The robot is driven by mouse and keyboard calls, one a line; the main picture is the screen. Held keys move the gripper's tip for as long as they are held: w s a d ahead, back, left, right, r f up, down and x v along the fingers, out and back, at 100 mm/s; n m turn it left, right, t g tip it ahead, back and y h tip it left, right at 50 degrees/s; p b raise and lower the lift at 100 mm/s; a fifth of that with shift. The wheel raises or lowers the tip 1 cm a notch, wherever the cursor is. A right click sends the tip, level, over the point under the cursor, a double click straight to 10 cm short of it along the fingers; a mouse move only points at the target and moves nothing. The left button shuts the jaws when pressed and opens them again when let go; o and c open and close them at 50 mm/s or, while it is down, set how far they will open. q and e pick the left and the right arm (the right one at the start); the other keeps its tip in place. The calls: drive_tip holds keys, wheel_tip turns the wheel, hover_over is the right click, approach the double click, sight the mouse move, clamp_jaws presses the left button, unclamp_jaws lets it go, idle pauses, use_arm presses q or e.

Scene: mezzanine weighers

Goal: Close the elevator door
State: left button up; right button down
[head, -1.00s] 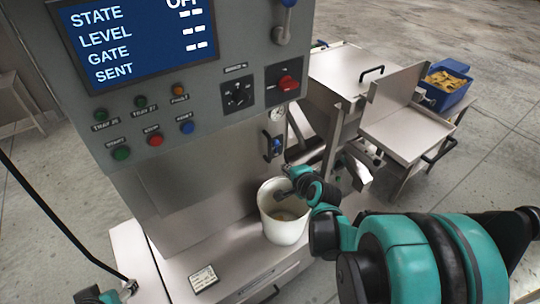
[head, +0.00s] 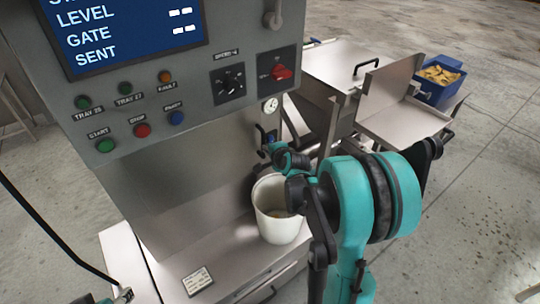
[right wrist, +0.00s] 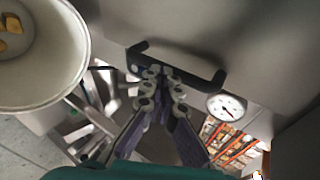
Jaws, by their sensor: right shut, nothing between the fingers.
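A black bar handle (right wrist: 190,62) is fixed to a grey steel panel (right wrist: 260,35), which I take for the elevator door. In the head view the handle (head: 262,137) shows small beside a round gauge, partly covered by my right wrist. My right gripper (right wrist: 160,75) is shut and empty, its fingertips at the left half of the handle. I cannot tell whether they touch it. In the head view my right arm hides most of the gripper. How far the door stands open is not clear.
A white bucket (head: 279,225) with some yellowish pieces stands on the steel ledge close to my right wrist. Above is a control panel (head: 165,110) with buttons and a screen. Steel trays (head: 400,122) and a blue crate (head: 438,94) stand behind. Floor at right is clear.

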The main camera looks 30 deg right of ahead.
sight(264, 142)
drive_tip(key=shift+w, duration=0.1)
drive_tip(key=w, duration=0.3)
drive_tip(key=shift+w+d, duration=0.2)
use_arm(q)
drive_tip(key=shift+s, duration=0.25)
use_arm(e)
drive_tip(key=shift+r, duration=0.25)
drive_tip(key=shift+w, duration=0.1)
